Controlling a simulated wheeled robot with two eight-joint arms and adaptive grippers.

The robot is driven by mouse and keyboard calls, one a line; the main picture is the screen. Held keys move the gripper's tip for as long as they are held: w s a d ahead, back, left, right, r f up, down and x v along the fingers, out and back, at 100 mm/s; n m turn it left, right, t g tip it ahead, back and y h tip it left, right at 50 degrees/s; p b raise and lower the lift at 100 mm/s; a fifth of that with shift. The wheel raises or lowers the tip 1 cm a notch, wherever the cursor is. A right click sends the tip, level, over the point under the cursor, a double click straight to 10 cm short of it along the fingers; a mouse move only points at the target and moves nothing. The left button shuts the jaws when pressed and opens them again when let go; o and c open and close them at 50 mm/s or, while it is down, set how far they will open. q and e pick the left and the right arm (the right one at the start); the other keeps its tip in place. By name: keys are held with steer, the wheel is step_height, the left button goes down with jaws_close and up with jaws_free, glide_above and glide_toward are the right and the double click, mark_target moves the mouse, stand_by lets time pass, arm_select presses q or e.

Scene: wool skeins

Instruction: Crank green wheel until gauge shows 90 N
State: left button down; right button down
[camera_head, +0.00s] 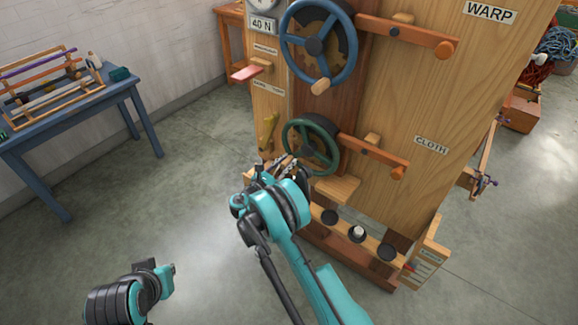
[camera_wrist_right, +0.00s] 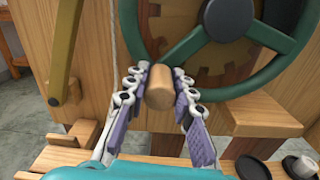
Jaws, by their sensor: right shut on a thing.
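The green wheel (camera_head: 309,149) is on the wooden frame, below a larger blue wheel. Its spokes and hub (camera_wrist_right: 227,20) fill the top of the right wrist view. A light wooden crank knob (camera_wrist_right: 159,91) sticks out from the rim at its lower side. My right gripper (camera_head: 290,168) is at the wheel's lower left, its two fingers shut on the knob from both sides. The gauge (camera_head: 262,4) is cut off by the top edge, so its needle cannot be read. A plate (camera_head: 263,25) under it reads 40 N.
The blue wheel (camera_head: 318,44) has its own wooden knob (camera_head: 321,86). Orange-brown levers (camera_head: 408,37) reach right beside both wheels. A brass-coloured lever (camera_head: 268,132) is just left of the green wheel. A blue table (camera_head: 75,118) stands left, with open floor between.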

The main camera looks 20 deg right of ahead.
mark_target(286, 136)
steer(key=r+m, duration=0.1)
steer(key=w+a+r+m, duration=0.1)
steer(key=shift+w+m, duration=0.1)
steer(key=shift+m, duration=0.3)
steer(key=r+m, duration=0.2)
steer(key=m, duration=0.1)
steer(key=w+a+r+m, duration=0.1)
steer(key=r+m, duration=0.1)
steer(key=shift+w+p, duration=0.1)
steer(key=shift+p, duration=0.25)
steer(key=shift+r+m, duration=1.2)
steer(key=shift+m, duration=0.3)
steer(key=c, duration=1.3)
jaws_free()
